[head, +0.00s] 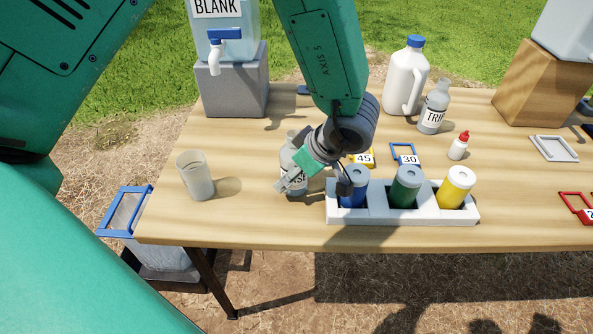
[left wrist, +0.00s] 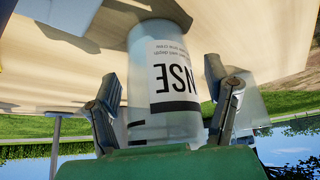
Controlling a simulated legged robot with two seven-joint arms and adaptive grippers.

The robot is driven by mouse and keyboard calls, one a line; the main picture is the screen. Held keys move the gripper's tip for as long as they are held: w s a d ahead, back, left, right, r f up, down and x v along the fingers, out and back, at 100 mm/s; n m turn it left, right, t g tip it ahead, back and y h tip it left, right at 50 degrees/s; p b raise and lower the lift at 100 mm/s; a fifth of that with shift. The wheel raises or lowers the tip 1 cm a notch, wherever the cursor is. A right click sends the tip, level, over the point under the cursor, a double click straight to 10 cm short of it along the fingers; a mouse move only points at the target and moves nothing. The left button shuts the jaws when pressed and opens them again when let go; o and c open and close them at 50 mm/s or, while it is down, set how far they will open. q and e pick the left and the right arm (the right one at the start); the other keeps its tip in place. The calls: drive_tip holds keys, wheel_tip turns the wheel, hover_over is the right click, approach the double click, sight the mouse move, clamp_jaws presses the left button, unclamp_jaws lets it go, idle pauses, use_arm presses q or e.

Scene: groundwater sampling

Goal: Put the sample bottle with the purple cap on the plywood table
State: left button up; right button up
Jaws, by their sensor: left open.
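I see no purple cap in either view. My left gripper (head: 291,174) is open at a clear bottle or cup whose white label ends in "NSE" (left wrist: 174,75). In the head view the gripper and wrist cover much of this container (head: 299,188), which stands on the plywood table (head: 240,213). In the left wrist view the two fingers (left wrist: 163,85) are on either side of it, and I cannot tell if they touch it. Its label appears upside down there. My right gripper is not in view.
A white rack (head: 335,213) with blue, green and yellow cylinders is right of the gripper. A translucent cup (head: 195,177) stands at left. A white jug (head: 404,80), a grey-topped bottle (head: 434,108) and a red-capped dropper bottle (head: 459,147) stand at right. The left front tabletop is clear.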

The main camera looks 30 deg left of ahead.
use_arm(q)
drive_tip(key=p+v, duration=0.3)
drive_tip(key=v, duration=0.9)
